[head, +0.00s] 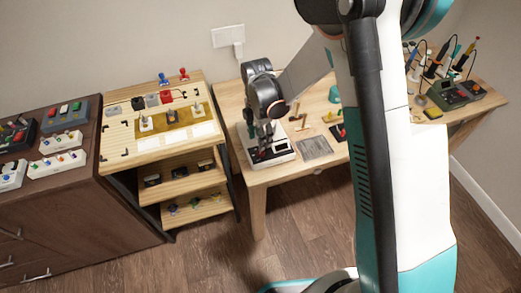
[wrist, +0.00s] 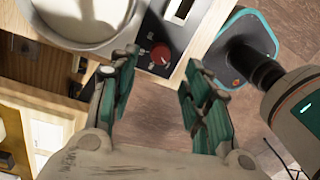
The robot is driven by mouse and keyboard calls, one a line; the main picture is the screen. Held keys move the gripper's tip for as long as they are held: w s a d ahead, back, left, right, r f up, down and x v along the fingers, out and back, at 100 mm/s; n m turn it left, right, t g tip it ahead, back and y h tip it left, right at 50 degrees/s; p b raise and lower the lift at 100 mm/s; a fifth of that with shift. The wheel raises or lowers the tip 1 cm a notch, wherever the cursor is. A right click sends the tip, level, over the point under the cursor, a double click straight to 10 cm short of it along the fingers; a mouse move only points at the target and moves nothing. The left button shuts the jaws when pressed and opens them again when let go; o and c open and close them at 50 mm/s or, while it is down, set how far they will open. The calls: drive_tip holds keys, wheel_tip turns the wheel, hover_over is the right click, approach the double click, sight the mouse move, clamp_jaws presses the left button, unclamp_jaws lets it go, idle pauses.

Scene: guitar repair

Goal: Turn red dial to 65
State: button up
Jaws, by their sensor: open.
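The red dial (wrist: 160,54) is a round knob on a dark panel (wrist: 150,30) with small white markings, seen in the wrist view. The scale is too small to read its setting. My gripper (wrist: 159,66) is open, with one green-padded finger on each side of the dial in the picture. A gap shows between the dial and both fingers, and nothing is held. In the head view my gripper (head: 264,130) is over the white-edged device (head: 282,151) at the left end of the wooden table, partly covering its dark panel.
A grey plate (head: 315,148) and small tools lie right of the device. A shelf unit (head: 128,168) with switches and levers stands left of the table, beside a dark cabinet (head: 75,225). My arm hides part of the table. A soldering station (head: 455,94) is at far right.

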wheel_tip(320, 180, down, 6)
drive_tip(key=shift+s+d+b, duration=0.1)
drive_tip(key=shift+s+b, duration=0.05)
drive_tip(key=shift+b, duration=0.5)
clamp_jaws()
